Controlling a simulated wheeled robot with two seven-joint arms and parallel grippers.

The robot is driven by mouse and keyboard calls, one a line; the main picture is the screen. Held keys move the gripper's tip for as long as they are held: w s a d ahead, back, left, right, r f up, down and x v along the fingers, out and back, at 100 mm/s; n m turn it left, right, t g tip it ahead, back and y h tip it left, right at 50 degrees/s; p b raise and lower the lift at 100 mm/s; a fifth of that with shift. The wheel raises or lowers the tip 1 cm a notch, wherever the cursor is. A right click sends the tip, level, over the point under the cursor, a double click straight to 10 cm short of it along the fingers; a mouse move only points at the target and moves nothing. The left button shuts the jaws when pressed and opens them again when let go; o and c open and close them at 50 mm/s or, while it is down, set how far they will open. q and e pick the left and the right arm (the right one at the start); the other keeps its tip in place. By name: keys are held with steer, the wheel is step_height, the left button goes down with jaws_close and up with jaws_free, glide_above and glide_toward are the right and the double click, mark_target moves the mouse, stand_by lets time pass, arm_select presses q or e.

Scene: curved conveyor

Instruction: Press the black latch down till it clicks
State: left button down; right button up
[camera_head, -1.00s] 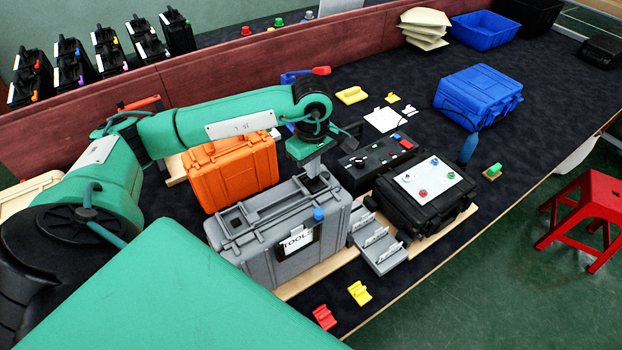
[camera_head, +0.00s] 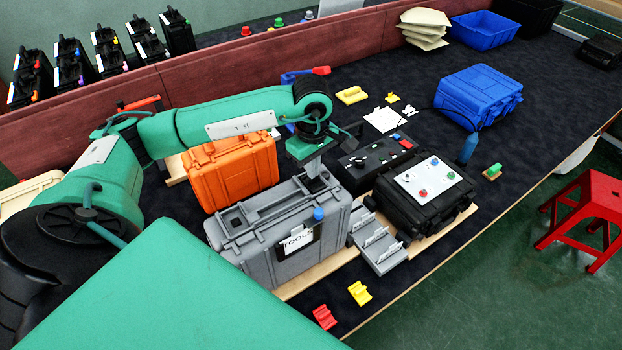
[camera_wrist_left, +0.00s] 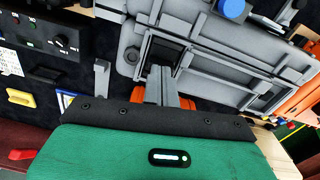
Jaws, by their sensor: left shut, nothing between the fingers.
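The grey case (camera_head: 262,252) stands upright in a wooden-based spot near the front of the table, with a TOOLS label and a blue knob (camera_head: 318,214) on its front. A black latch (camera_head: 318,185) sits on its top at the right end, and a similar dark piece (camera_head: 237,220) sits at the left end. My left gripper (camera_head: 314,172) points down, shut and empty, at the right-end latch. In the left wrist view, its fingers (camera_wrist_left: 160,84) reach the dark latch recess (camera_wrist_left: 166,52). I cannot tell whether they touch the latch. My right gripper is out of view.
An orange case (camera_head: 230,172) stands behind the grey one. A black control box (camera_head: 375,160) and a black case with a white panel (camera_head: 425,190) stand to the right. Grey slotted blocks (camera_head: 378,248) sit beside the grey case. Red and yellow pieces lie in front.

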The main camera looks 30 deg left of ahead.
arm_select(q)
steer(key=shift+s+d+f, duration=0.15)
steer(key=shift+s+f, duration=0.25)
steer(key=shift+f, duration=0.4)
steer(key=shift+s+f+b, duration=0.1)
steer(key=shift+f+b, duration=0.15)
steer(key=shift+b, duration=0.1)
steer(key=shift+w+r+p, duration=0.25)
steer(key=shift+r+p, duration=0.05)
steer(key=shift+r, duration=0.45)
step_height(320, 180, up, 5)
steer(key=shift+w+f+p, duration=0.1)
steer(key=shift+w+p, duration=0.05)
steer(key=shift+p, duration=0.6)
steer(key=shift+w+a, duration=0.1)
steer(key=shift+a, duration=0.1)
